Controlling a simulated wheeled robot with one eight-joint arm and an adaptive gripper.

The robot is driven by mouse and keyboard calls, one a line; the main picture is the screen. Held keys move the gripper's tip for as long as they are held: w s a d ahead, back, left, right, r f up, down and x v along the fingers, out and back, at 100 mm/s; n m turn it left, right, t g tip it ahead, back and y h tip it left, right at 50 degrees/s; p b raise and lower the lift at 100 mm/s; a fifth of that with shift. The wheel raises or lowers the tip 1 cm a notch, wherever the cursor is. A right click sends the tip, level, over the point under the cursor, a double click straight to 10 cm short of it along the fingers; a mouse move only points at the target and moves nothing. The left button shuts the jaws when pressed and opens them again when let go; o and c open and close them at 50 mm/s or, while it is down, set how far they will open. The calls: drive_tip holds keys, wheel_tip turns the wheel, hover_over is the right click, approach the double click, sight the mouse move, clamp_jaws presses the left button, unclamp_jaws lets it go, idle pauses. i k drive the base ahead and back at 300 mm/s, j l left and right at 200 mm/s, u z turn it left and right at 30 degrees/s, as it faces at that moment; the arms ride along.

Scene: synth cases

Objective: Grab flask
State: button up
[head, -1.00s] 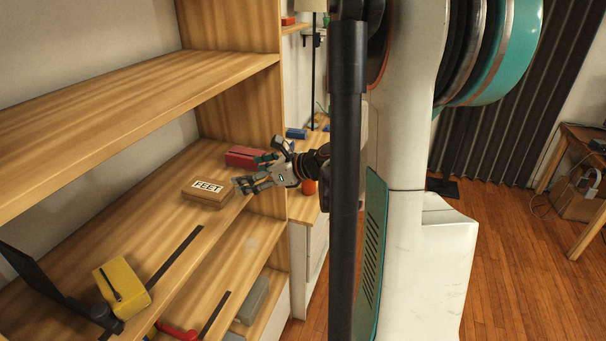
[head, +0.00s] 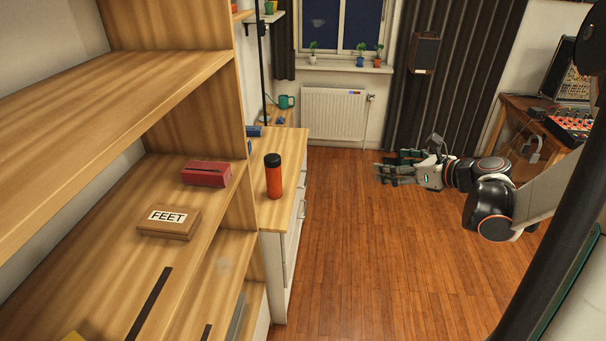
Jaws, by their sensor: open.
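An orange flask (head: 274,178) with a black lid stands upright on the wooden top of a white cabinet, near its front-left corner beside the shelf unit. My gripper (head: 386,168) is open and empty. It hangs over the floor to the right of the flask, well apart from it, with its fingers pointing left. The flask is fully in view.
The wooden shelf unit (head: 215,280) stands left of the flask, its side panel close by. A box marked FEET (head: 169,222) and a red case (head: 206,173) lie on its shelf. A teal mug (head: 286,102) stands farther back. Open floor (head: 370,270) lies between cabinet and arm.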

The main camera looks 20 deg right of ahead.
sight(274, 175)
drive_tip(key=i+l+u, duration=0.25)
drive_tip(key=i+l, duration=0.2)
drive_tip(key=l, duration=0.2)
drive_tip(key=i+l+u, duration=0.15)
drive_tip(key=i+l, duration=0.1)
drive_tip(key=l, duration=0.1)
